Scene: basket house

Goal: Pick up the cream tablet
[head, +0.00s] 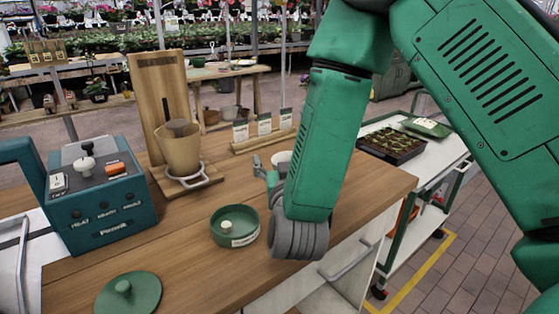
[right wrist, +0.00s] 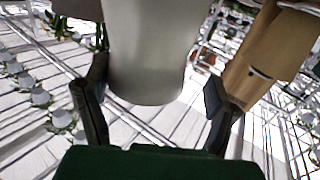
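A small cream piece, which looks like the cream tablet (head: 226,226), sits inside a round green dish (head: 221,240) with a white label, on the wooden counter. My right gripper (head: 265,168) is beyond and to the right of the dish in the head view, partly hidden by my own green arm. In the right wrist view my right gripper (right wrist: 153,110) has its fingers spread wide. A pale grey cylindrical vessel (right wrist: 150,60) shows between or beyond them, and I cannot tell whether they touch it. The tablet is not seen in that view. My left gripper is not in view.
A green lid (head: 128,293) lies at the front of the counter (head: 190,270). A teal control box (head: 98,195) stands left. A tan cup (head: 178,150) stands on a wooden holder behind. A white cup (head: 281,158) is partly hidden by my arm. Label cards (head: 264,126) stand at the back.

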